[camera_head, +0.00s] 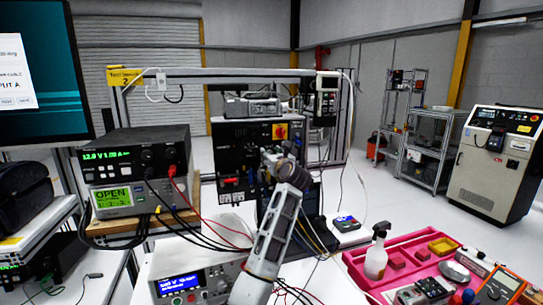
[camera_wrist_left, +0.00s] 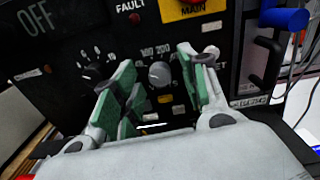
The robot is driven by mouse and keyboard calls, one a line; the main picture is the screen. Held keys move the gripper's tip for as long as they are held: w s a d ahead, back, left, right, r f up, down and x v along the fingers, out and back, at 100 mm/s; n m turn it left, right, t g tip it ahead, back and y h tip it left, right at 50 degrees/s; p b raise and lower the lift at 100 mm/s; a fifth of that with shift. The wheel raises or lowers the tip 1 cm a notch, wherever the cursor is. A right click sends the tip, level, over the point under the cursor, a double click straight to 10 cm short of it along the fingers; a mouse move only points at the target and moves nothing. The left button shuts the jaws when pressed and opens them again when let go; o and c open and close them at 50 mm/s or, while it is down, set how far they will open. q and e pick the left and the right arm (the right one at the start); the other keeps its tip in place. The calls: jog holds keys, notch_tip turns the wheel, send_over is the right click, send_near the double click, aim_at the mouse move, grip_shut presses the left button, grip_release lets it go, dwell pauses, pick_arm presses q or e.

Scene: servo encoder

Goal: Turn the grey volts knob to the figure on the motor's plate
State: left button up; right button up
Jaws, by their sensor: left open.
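In the left wrist view a round grey knob (camera_wrist_left: 160,75) sits on a black panel (camera_wrist_left: 60,52), with small white figures above it, possibly including 200. My left gripper (camera_wrist_left: 155,68) is open, its green-padded fingers reaching toward the panel on either side of the knob. Contact with the knob cannot be told. In the head view my left gripper (camera_head: 275,160) is in front of the black cabinet (camera_head: 232,150) and hides part of its face. The knob is not distinguishable there. I cannot identify the motor's plate or read its figure. My right gripper is not in view.
A second dial (camera_wrist_left: 91,74) is left of the knob, and a red-and-yellow MAIN switch (camera_wrist_left: 190,8) is above. A blue-ended handle (camera_wrist_left: 285,18) juts out at right. Cables hang near my arm. A pink tray (camera_head: 350,262) lies at lower right; a power supply (camera_head: 135,150) stands left.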

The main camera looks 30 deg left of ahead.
pick_arm(q)
jog(key=c, duration=0.8)
grip_shut()
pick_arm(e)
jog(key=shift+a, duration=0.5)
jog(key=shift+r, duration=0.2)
pick_arm(q)
jog(key=m+p, duration=0.3)
jog(key=p, duration=0.1)
jog(key=shift+r+m, duration=0.15)
jog(key=shift+m, duration=0.25)
jog(key=m+p, duration=0.2)
jog(key=p, duration=0.1)
jog(key=shift+m, duration=0.3)
jog(key=shift+m+p, duration=0.6)
jog(key=shift+p, duration=0.15)
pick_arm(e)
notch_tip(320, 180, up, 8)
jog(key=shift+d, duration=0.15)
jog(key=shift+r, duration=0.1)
